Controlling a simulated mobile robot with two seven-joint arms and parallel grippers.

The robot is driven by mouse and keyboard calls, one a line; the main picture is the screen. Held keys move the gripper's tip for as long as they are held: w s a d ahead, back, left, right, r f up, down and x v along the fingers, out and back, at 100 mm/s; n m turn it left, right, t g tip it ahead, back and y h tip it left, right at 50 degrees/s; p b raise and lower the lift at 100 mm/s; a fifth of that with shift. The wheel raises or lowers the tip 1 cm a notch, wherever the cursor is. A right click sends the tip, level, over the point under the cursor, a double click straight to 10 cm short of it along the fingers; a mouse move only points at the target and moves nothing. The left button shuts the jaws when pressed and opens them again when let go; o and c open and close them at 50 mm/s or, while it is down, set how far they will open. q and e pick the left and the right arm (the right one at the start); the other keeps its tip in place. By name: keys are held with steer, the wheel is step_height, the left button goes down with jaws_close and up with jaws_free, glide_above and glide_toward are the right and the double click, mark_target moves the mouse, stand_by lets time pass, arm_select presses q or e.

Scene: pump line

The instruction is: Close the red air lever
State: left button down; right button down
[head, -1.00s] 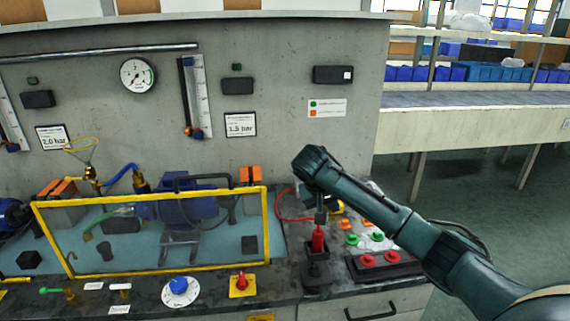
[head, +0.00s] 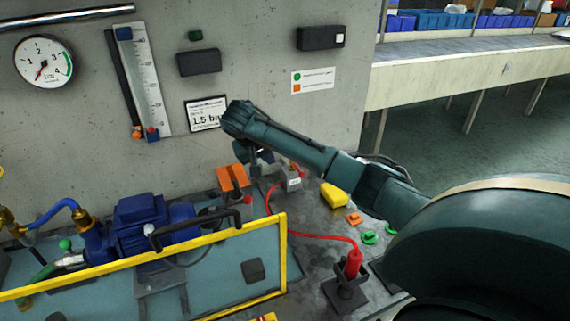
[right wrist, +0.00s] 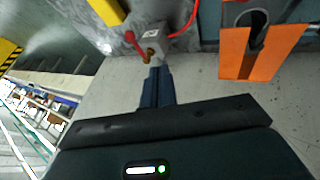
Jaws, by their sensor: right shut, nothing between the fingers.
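The red air lever (right wrist: 136,43), a thin red handle with a ball end, sits on a small brass and grey valve (right wrist: 152,44) in the right wrist view. In the head view the small grey valve block (head: 291,180) stands at the back of the bench, with red just above it. My right gripper (right wrist: 155,68) is shut and empty, its fingertips close to the valve; I cannot tell whether they touch. In the head view this gripper (head: 268,157) is partly hidden by its own wrist. My left gripper is not in view.
A red hose (head: 315,236) runs to a red plug (head: 354,263) in a black holder. A yellow block (head: 334,194) is to the right. The yellow-framed guard (head: 286,255) and blue pump (head: 150,232) are left.

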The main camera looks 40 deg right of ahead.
arm_select(q)
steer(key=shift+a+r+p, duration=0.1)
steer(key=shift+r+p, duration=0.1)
steer(key=shift+p, duration=0.45)
arm_select(e)
steer(key=d+f, duration=0.7)
steer(key=d, duration=0.1)
steer(key=shift+w+f, duration=0.2)
steer(key=shift+f, duration=0.2)
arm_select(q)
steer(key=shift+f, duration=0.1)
